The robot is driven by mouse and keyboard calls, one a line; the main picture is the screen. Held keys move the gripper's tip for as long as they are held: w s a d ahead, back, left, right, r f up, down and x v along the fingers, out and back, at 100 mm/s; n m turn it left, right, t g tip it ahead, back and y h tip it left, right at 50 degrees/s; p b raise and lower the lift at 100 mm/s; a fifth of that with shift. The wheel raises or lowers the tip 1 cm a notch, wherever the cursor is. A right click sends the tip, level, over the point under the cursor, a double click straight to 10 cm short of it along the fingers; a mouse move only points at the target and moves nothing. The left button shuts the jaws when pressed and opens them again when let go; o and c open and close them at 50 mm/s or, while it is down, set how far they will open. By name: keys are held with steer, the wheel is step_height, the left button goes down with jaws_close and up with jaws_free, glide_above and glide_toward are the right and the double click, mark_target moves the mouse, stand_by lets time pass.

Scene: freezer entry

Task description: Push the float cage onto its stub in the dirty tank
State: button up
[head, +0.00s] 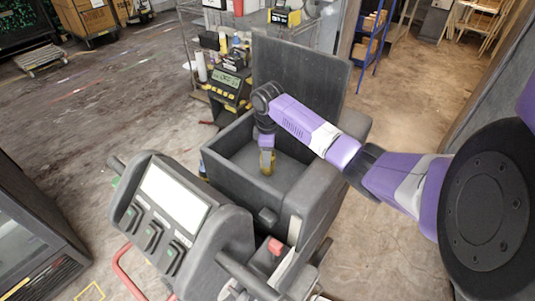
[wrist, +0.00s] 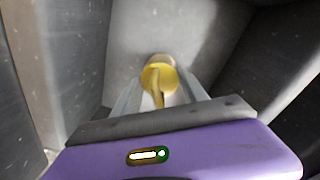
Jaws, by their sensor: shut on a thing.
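The dirty tank (head: 226,178) is the open dark grey box on the floor machine, its lid (head: 305,72) standing up behind it. My gripper (head: 267,152) reaches down inside the tank from above. It is shut on the float cage (head: 267,166), a small yellowish piece low in the tank. In the wrist view the float cage (wrist: 159,76) shows as a round yellow end with a narrow yellow part between the two fingers (wrist: 160,95), and a tan part behind it. I cannot make out the stub or whether the cage touches it.
The tank walls (wrist: 60,50) stand close on both sides of my gripper. The machine's control panel (head: 165,210) is at the front left. A cart with a yellow-black device (head: 228,88) stands behind the tank. The floor at left is mostly clear.

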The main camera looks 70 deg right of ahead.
steer(key=shift+r+p, duration=1.5)
steer(key=shift+r, duration=0.05)
steer(key=shift+f+b, duration=0.55)
steer(key=shift+f, duration=1.15)
stand_by(1.2)
steer(key=o, duration=1.4)
steer(key=shift+s+a+r+b, duration=0.1)
steer(key=shift+r+b, duration=0.2)
steer(key=shift+r, duration=1.7)
steer(key=shift+a+r+b, duration=0.1)
steer(key=shift+r+b, duration=0.2)
steer(key=shift+r, duration=1.65)
steer(key=shift+c, duration=0.2)
